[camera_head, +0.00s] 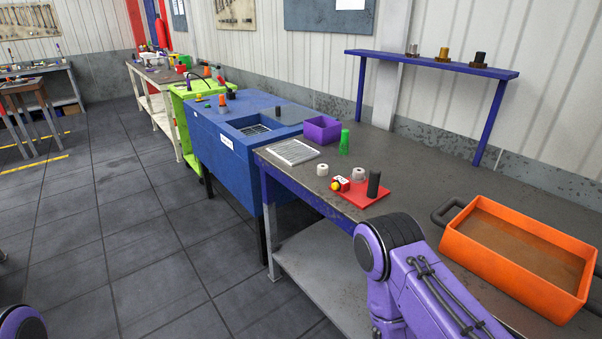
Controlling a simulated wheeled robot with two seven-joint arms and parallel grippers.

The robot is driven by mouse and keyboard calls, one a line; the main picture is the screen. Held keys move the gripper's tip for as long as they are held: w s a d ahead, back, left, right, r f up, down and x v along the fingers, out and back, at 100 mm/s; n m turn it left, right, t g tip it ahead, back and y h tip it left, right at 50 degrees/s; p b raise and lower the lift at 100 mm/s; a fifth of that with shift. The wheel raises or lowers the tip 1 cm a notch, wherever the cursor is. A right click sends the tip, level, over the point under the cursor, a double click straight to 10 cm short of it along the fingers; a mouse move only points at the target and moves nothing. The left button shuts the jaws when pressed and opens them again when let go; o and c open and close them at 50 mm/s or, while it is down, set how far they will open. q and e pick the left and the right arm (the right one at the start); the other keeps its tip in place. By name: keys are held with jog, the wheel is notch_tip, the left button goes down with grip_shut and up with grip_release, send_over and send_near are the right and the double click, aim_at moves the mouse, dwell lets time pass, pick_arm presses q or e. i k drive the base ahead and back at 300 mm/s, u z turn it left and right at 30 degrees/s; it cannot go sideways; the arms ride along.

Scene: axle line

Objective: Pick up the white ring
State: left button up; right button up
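Two small white rings stand on the grey workbench: one white ring (322,170) is to the left, and another white ring (358,174) is to its right, close to the red plate. I cannot tell which of the two the task means. Part of my purple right arm shows at the bottom, in front of the bench, and a bit of my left arm shows at the bottom left corner. Neither gripper is in view.
A red plate (362,197) with a black cylinder (374,183) is near the rings, beside a small red-and-yellow part (340,184). A blue shelf (430,61) stands behind.

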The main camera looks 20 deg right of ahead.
aim_at(359, 174)
jog(key=u, duration=0.6)
jog(key=i, duration=3.9)
jog(key=z, duration=4.6)
